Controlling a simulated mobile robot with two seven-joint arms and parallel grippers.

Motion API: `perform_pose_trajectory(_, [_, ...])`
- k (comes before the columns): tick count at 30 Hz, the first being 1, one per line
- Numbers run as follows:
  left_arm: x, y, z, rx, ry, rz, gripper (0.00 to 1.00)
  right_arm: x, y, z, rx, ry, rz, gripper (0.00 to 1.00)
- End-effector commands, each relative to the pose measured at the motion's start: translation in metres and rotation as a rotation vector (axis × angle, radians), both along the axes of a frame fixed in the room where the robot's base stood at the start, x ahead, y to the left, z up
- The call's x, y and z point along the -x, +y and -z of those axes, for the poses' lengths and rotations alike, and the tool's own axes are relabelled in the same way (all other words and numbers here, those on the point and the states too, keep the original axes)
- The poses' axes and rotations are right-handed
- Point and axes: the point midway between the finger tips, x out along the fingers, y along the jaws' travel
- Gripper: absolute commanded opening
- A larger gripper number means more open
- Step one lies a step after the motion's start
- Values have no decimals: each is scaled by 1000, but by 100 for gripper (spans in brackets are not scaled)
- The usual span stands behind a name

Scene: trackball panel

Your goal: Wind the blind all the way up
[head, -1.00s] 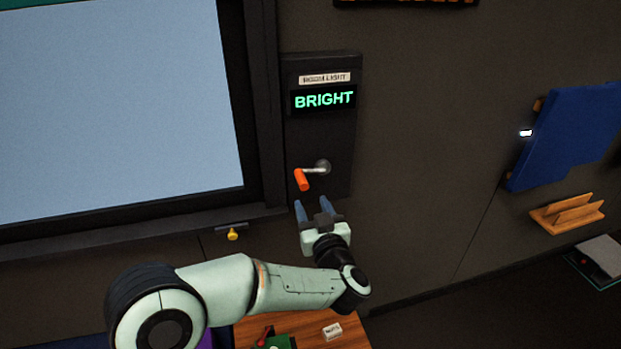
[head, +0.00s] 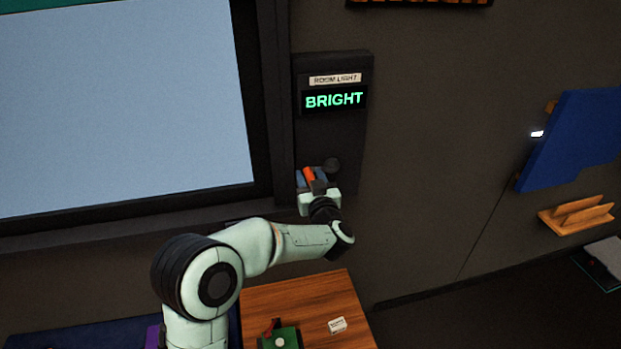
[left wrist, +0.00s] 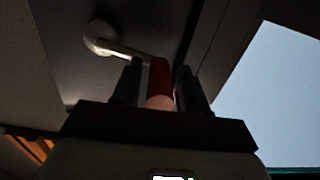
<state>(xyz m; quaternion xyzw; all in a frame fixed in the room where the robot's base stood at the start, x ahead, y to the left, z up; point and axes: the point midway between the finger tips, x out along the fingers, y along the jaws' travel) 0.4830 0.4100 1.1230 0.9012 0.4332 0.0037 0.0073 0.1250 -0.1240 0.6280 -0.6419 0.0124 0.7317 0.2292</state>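The crank has an orange-red handle (head: 309,174) and sits below a lit display reading BRIGHT (head: 334,100). Its round hub (head: 332,165) is on the dark panel to the right of the window. My left gripper (head: 311,178) has one finger on each side of the handle. In the left wrist view the handle (left wrist: 160,80) stands between the fingers with a narrow gap on the left, and the crank arm (left wrist: 125,48) runs to the hub. A dark green strip (head: 50,5), perhaps the blind's lower part, crosses the window's top. The right gripper is out of view.
The window pane (head: 120,110) is pale blue, with a sill below it. A wooden table (head: 300,300) holds a green box (head: 283,338) and a small white block (head: 338,325). A blue board (head: 575,140) and wooden holder (head: 577,216) are on the wall at right.

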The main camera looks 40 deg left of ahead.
Motion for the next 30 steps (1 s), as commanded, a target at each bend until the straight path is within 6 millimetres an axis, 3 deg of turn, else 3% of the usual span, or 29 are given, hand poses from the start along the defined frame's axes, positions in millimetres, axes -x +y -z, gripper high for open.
perform_pose_trajectory(1, [0, 0, 0, 0, 0, 0, 24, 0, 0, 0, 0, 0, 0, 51])
perform_pose_trajectory(3, [0, 0, 0, 0, 0, 0, 2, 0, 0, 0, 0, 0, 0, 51])
perform_pose_trajectory(4, [0, 0, 0, 0, 0, 0, 0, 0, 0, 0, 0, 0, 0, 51])
perform_pose_trajectory(14, [1, 0, 4, 21, -26, 1, 0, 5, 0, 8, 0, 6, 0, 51])
perform_pose_trajectory(30, [0, -1, 33, 240, -301, 1, 0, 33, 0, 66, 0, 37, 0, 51])
